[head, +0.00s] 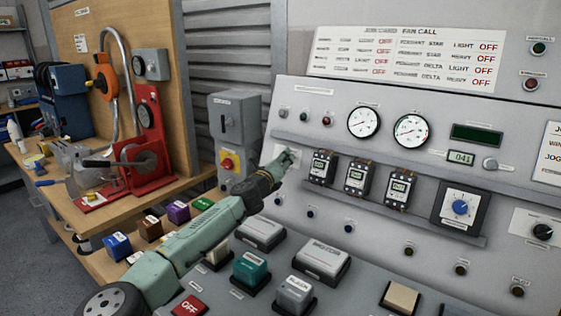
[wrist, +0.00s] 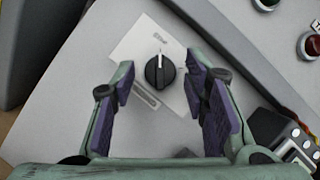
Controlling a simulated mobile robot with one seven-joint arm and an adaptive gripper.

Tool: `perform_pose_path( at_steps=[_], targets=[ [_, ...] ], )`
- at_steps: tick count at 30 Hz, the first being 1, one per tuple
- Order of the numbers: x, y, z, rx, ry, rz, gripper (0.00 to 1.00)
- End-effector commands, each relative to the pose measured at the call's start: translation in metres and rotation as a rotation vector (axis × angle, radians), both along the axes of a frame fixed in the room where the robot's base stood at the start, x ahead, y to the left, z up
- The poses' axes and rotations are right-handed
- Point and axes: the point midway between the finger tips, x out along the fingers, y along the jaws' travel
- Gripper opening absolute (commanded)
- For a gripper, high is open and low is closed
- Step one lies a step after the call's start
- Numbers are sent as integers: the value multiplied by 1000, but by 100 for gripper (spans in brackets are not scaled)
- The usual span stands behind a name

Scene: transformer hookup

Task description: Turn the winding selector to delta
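A black rotary knob (wrist: 160,71) with a white pointer line sits on a white plate on the sloped panel. In the wrist view its pointer is turned toward the top of the picture. The plate's lettering is too small to read, so I cannot tell whether this is the winding selector or which position is delta. My gripper (wrist: 161,82) is open, with one purple-padded finger on each side of the knob and visible gaps to it. In the head view my gripper (head: 286,158) is at the panel's left end and hides the knob.
Meters (head: 364,122), several breakers (head: 357,177) and a blue dial (head: 460,207) lie to the right on the panel. Another black knob (head: 542,231) is at the far right. A grey switch box (head: 238,135) stands just left. Large push buttons (head: 251,267) fill the lower desk.

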Motion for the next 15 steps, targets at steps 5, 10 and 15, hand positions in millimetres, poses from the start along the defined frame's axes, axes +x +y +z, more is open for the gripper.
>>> perform_pose_path(
  at_steps=[5,10,15],
  targets=[
    [0,0,0,0,0,0,27],
    [0,0,0,0,0,0,16],
    [0,0,0,0,0,0,4]
  ],
)
